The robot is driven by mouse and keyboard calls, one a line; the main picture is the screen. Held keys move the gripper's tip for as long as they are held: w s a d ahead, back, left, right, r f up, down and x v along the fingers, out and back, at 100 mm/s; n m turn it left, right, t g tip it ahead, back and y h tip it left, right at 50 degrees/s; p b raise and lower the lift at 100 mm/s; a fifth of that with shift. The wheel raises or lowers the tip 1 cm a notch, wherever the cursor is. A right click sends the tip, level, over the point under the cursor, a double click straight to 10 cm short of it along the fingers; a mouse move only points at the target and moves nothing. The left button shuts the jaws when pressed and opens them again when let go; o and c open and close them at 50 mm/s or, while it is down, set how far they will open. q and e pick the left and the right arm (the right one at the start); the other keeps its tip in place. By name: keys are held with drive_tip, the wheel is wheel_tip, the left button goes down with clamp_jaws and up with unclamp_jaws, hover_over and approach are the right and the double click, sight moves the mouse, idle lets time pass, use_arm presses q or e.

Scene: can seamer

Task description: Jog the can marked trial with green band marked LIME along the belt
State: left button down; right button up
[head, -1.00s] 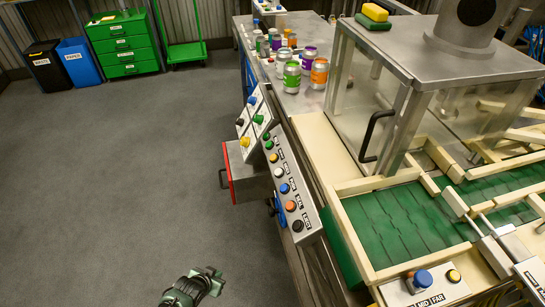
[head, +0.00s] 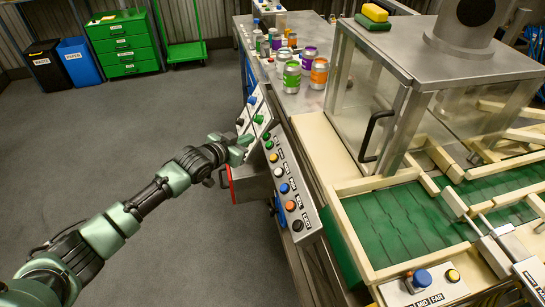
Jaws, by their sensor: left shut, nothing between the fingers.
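A can with a green band (head: 292,76) stands upright on the metal table, in front of several other cans; its lettering is too small to read. The green belt (head: 400,225) runs across the lower right, and I see no can on it. My left gripper (head: 243,144) is shut and empty at the lower end of the upper button panel (head: 256,118), covering its yellow button. I cannot tell whether it touches the panel. My right gripper is not in view.
A second button panel (head: 290,188) slopes below the first. A control box with a blue knob (head: 422,278) stands at the belt's front. A clear-walled metal housing (head: 440,65) covers the belt's far side. A red-edged drawer box (head: 250,183) lies below the panels.

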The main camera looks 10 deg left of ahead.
sight(273, 157)
use_arm(q)
drive_tip(key=w+d+f+b, duration=0.2)
drive_tip(key=d+f+b, duration=0.2)
drive_tip(key=f+b, duration=0.3)
drive_tip(key=shift+d, duration=0.4)
drive_tip(key=shift+f, duration=0.1)
idle(0.7)
drive_tip(key=shift+d+f, duration=0.1)
idle(1.2)
drive_tip(key=shift+w+d+f, duration=0.15)
drive_tip(key=shift+f, duration=0.05)
